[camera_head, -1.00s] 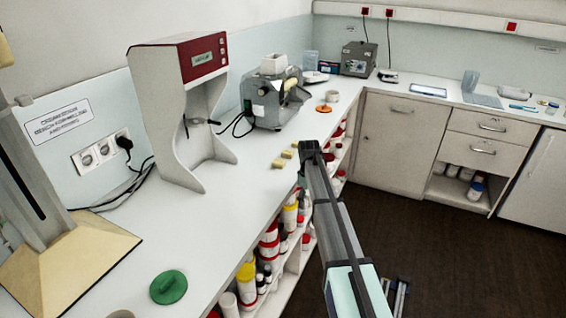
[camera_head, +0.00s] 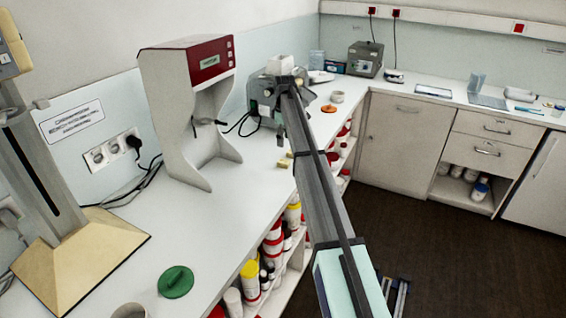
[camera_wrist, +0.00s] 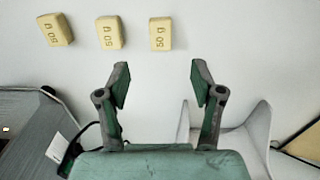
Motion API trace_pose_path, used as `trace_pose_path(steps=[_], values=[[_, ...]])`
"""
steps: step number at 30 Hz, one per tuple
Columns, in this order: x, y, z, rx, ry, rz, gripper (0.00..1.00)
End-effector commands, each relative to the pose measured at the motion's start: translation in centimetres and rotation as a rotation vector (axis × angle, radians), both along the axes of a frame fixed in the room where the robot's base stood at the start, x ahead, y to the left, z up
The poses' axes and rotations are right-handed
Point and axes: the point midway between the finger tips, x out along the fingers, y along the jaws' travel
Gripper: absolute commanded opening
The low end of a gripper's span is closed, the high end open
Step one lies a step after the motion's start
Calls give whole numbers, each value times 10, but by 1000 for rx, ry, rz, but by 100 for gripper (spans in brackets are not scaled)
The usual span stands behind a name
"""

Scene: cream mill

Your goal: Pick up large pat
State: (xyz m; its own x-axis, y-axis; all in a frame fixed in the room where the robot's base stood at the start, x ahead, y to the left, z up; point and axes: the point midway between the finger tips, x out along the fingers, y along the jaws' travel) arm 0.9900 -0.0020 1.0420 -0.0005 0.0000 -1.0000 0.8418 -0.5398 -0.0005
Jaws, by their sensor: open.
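Three yellow pats lie in a row on the white worktop in the wrist view. The left pat (camera_wrist: 55,29) is tilted, the middle pat (camera_wrist: 110,33) is slightly turned, and the right pat (camera_wrist: 160,33) is nearly straight. All look marked 50 g and similar in size. My gripper (camera_wrist: 160,72) is open and empty, its fingers apart. The right pat lies just beyond the gap between the fingertips, not between them. In the head view a pat (camera_head: 284,164) shows on the counter beside my arm; the arm partly hides the others.
A grey mill (camera_head: 262,95) stands behind the arm, and a white stand with a red top (camera_head: 190,110) is to the left. A green lid (camera_head: 175,282) lies at the counter front. Jars fill the shelf below the counter edge. Worktop around the pats is clear.

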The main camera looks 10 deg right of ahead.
Motion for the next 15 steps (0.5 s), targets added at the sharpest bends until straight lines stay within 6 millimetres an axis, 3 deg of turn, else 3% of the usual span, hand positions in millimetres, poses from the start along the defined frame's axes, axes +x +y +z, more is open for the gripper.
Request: trace_pose_path(steps=[6,15], values=[[-1,0,-38,0,2,-1,67],[0,0,-58,0,0,-1,67]])
